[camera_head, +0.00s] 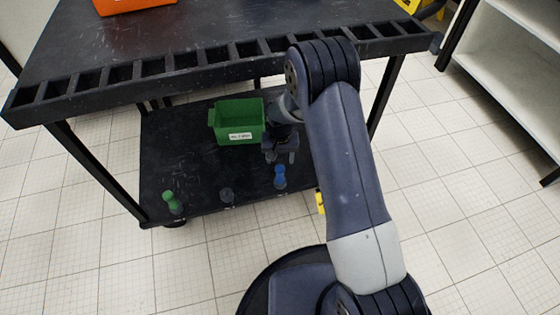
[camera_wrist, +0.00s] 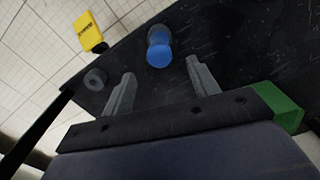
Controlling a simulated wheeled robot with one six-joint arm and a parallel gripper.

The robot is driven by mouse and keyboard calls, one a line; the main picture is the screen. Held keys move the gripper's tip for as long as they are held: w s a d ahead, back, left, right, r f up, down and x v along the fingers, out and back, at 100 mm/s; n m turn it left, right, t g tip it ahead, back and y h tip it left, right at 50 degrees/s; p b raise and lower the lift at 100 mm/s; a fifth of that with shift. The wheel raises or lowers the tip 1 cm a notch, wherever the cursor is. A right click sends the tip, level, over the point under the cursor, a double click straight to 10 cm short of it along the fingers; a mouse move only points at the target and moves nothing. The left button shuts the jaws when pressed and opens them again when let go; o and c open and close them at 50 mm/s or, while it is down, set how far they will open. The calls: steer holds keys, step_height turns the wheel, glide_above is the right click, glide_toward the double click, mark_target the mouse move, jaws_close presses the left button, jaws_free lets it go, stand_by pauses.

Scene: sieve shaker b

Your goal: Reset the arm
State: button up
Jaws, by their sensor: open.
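My gripper (camera_head: 281,157) hangs over the lower shelf of the black cart, just right of a green bin (camera_head: 238,121). In the wrist view my gripper (camera_wrist: 158,88) has its two fingers spread apart with nothing between them. A blue peg-like object (camera_head: 280,177) stands on the shelf near the gripper. It also shows in the wrist view (camera_wrist: 159,50), beyond the fingertips and apart from them. My arm reaches down from the right and hides part of the cart's top edge.
The cart's slotted top edge (camera_head: 150,69) runs above the lower shelf (camera_head: 180,163). A green object (camera_head: 172,201) and a dark object (camera_head: 227,195) stand along the shelf's front edge. An orange bin (camera_head: 135,3) sits on top. A yellow item (camera_wrist: 88,31) is near the shelf edge.

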mark_target(280, 172)
steer(key=shift+r, duration=0.3)
steer(key=shift+f+b, duration=1.7)
steer(key=shift+f, duration=3.1)
steer(key=shift+f, duration=0.1)
